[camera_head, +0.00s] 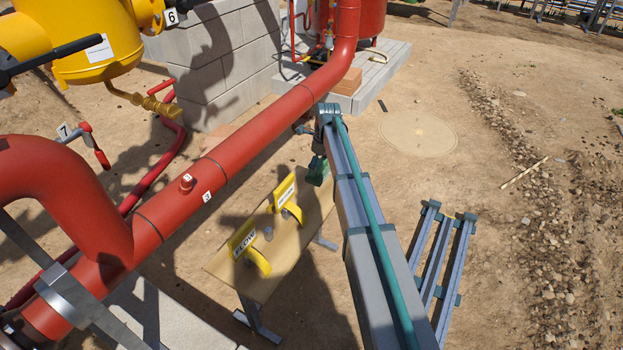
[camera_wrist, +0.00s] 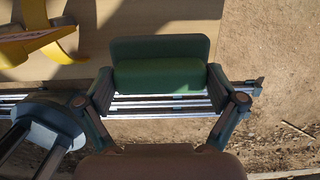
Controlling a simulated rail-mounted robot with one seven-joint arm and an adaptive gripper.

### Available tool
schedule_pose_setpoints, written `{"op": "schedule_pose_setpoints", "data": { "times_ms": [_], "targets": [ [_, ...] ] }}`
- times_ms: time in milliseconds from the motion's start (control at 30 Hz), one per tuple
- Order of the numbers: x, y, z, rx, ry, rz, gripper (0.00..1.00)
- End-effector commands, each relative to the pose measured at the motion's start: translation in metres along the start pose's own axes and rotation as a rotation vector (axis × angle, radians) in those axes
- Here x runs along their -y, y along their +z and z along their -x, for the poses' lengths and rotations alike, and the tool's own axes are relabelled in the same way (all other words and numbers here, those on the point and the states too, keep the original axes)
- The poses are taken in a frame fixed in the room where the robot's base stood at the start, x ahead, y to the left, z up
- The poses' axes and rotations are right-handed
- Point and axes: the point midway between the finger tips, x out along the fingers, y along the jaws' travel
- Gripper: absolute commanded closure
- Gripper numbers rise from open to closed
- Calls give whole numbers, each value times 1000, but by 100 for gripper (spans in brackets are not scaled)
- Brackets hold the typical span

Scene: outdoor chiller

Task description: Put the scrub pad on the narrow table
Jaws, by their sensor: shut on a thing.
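The scrub pad (camera_wrist: 160,72) is a green block with a flat darker green plate, held between the two fingers of my gripper (camera_wrist: 160,90) in the wrist view. In the head view the green pad (camera_head: 318,173) shows partly behind my arm, near the table's far right end. The narrow table (camera_head: 308,212) has a pale wooden top on grey legs. Its top (camera_wrist: 180,17) fills the upper part of the wrist view, and the pad overlaps its edge in that picture. I cannot tell the height gap between pad and top.
Two yellow labelled stands, a near one (camera_head: 242,238) and a far one (camera_head: 285,188), occupy the tabletop. A thick red pipe (camera_head: 215,170) runs along the table's left side. A yellow vessel (camera_head: 85,40) and grey block wall (camera_head: 225,60) stand behind. Open dirt lies right.

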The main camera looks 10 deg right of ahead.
Motion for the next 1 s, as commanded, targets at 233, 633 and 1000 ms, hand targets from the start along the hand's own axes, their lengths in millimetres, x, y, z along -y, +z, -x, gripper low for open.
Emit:
{"op": "schedule_pose_setpoints", "data": {
  "times_ms": [233,633,1000],
  "targets": [
    [13,21,-39,0,0,0,35],
    [19,33,-78,-1,1,0,35],
    [19,31,-92,1,0,0,35]
  ]
}}
